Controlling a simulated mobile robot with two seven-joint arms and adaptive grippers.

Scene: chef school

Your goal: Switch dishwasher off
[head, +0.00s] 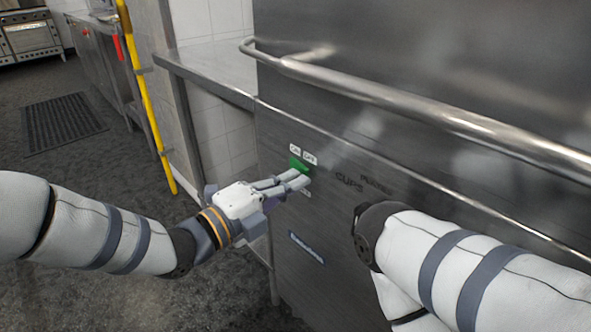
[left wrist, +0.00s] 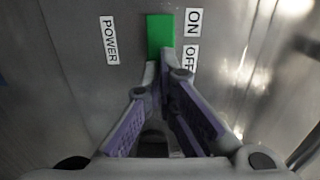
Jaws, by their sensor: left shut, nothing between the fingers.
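The dishwasher (head: 335,245) is a large steel machine filling the right of the head view. My right gripper is hidden from both views.
A long steel handle bar (head: 400,97) crosses the dishwasher front above the switch. A steel counter (head: 215,72) stands to its left, with a yellow pole (head: 150,110) beside it. Dark floor with a mat (head: 62,122) is open at the left.

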